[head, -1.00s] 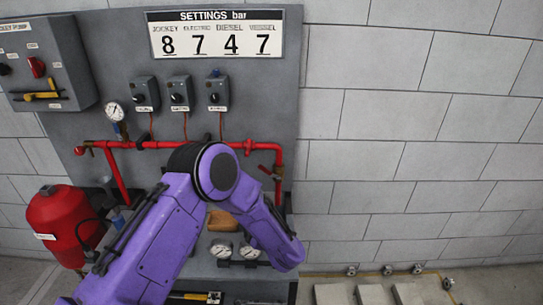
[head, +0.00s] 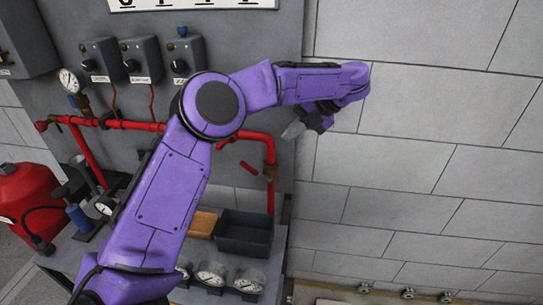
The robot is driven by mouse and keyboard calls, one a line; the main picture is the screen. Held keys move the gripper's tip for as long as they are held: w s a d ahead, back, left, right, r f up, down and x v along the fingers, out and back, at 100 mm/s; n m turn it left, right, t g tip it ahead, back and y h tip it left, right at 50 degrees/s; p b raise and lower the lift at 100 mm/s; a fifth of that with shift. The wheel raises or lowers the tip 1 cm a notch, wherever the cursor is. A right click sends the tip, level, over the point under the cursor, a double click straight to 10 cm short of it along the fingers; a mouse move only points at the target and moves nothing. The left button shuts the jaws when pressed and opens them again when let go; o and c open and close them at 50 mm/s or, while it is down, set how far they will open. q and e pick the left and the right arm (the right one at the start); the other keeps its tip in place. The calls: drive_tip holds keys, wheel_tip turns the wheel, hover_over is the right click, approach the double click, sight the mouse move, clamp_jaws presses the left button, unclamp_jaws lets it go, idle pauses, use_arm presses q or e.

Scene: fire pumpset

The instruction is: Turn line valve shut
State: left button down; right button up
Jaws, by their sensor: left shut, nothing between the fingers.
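A red pipe (head: 130,124) runs across the grey panel and bends down at its right end. On that right downpipe sits a brass valve body (head: 270,172) with a red lever (head: 249,168) that points up and left, tilted across the pipe. I cannot tell for sure that this is the line valve. My left gripper (head: 292,131) is shut and empty, up and right of that lever and apart from it, in front of the panel's right edge. My left arm hides the middle of the pipe. My right gripper is not in view.
Three grey control boxes (head: 138,60) hang above the pipe, with a gauge (head: 71,80) to their left. A dark tray (head: 243,232) and several gauges (head: 211,274) are on the bench below. A red tank (head: 24,197) stands at left. The wall at right is bare.

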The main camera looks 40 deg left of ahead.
use_arm(q)
drive_tip(key=p, duration=0.3)
approach(250, 166)
drive_tip(key=x, duration=0.6)
drive_tip(key=shift+a+r, duration=0.1)
drive_tip(key=shift+s+a+f, duration=0.15)
drive_tip(key=shift+f, duration=0.25)
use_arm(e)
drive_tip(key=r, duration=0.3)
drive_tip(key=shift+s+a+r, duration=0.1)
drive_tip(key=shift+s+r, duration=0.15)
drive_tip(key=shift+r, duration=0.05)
use_arm(q)
drive_tip(key=shift+f, duration=0.1)
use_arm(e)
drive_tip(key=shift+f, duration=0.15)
